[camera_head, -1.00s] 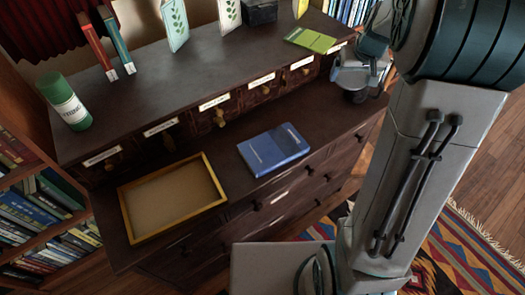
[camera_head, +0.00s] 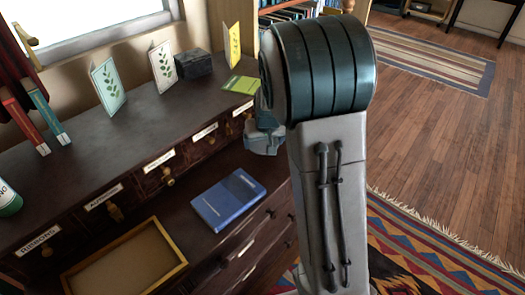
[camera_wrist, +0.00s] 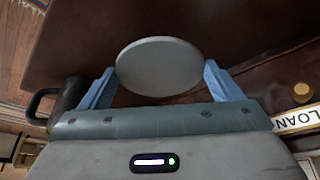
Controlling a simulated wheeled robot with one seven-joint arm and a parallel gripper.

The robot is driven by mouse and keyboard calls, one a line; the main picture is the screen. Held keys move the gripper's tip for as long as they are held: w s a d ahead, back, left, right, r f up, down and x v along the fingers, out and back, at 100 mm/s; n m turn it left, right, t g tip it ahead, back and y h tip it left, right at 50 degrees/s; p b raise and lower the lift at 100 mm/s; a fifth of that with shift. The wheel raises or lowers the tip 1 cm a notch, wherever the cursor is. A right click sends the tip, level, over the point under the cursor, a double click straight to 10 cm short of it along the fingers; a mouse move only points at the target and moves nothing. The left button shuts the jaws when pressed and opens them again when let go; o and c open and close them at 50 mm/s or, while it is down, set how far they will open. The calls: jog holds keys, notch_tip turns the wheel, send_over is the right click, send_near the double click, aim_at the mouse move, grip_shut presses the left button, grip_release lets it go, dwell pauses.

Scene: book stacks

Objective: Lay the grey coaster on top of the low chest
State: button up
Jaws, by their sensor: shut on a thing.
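The grey coaster (camera_wrist: 159,64) is a thin round disc, held between the two blue fingers of my gripper (camera_wrist: 160,84) in the wrist view. My gripper is shut on its edges. Dark brown wood lies behind the coaster, and the gap to it is hard to judge. In the head view, my arm hides the coaster and most of the gripper. A dark wooden chest (camera_head: 130,145) there has a raised back with labelled small drawers and a lower front ledge. I cannot tell whether this is the low chest.
On the ledge lie a blue book (camera_head: 229,200) and a yellow-rimmed tray (camera_head: 174,272). Cards, a dark box (camera_head: 194,64), a green booklet (camera_head: 240,84) and upright books (camera_head: 48,116) are on the upper top. Open wooden floor and a patterned rug (camera_head: 430,245) lie to the right.

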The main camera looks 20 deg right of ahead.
aim_at(264, 147)
jog(key=shift+f+b, duration=0.45)
jog(key=shift+f, duration=1.55)
jog(key=shift+f, duration=0.1)
jog(key=o, duration=0.8)
jog(key=shift+a+r, duration=0.1)
jog(key=shift+r, duration=0.2)
jog(key=p+v, duration=0.2)
jog(key=v, duration=0.9)
jog(key=s+r, duration=0.1)
jog(key=s, duration=0.6)
jog(key=s+a+r+g, duration=0.1)
jog(key=s, duration=0.7)
jog(key=s+a+r+g, duration=0.1)
jog(key=s, duration=0.7)
jog(key=shift+r+n+y, duration=0.25)
jog(key=shift+n+y, duration=0.05)
